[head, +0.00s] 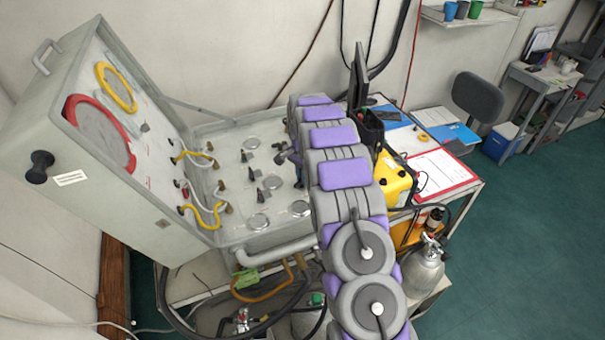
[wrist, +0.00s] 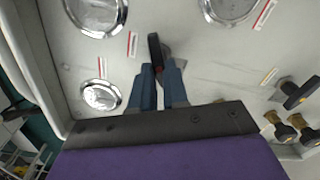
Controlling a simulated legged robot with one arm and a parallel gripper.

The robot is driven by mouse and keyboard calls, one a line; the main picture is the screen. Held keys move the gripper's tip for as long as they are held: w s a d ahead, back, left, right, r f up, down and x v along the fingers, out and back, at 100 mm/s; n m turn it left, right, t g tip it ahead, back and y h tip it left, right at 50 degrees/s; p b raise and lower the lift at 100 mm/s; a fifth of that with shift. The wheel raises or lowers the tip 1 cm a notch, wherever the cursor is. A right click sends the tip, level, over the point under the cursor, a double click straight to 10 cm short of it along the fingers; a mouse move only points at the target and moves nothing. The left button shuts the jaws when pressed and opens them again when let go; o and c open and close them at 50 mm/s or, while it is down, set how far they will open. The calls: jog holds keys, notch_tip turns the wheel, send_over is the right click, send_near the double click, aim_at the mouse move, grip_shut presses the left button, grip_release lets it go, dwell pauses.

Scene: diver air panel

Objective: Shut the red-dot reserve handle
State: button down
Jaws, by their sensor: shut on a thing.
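In the wrist view my gripper (wrist: 160,72) has its two blue fingers closed around a dark handle (wrist: 154,46) on the pale panel. The handle stands up between the fingertips and shows a reddish edge; its lower part is hidden by the fingers. I cannot make out a red dot clearly. In the head view my arm hides most of this spot on the flat panel (head: 229,142) of the open case.
Round gauges (wrist: 103,95) and another black handle (wrist: 298,92) with brass fittings (wrist: 284,130) lie around my gripper. In the head view, the open lid (head: 150,215) stands at left, with yellow hoses (head: 207,213). A yellow box (head: 395,180) sits right of my arm.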

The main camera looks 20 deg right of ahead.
jog(key=shift+m+p, duration=0.4)
jog(key=shift+m, duration=1.8)
jog(key=shift+r, duration=0.1)
jog(key=c, duration=1.1)
grip_release()
notch_tip(320, 180, up, 17)
jog(key=shift+r, duration=0.1)
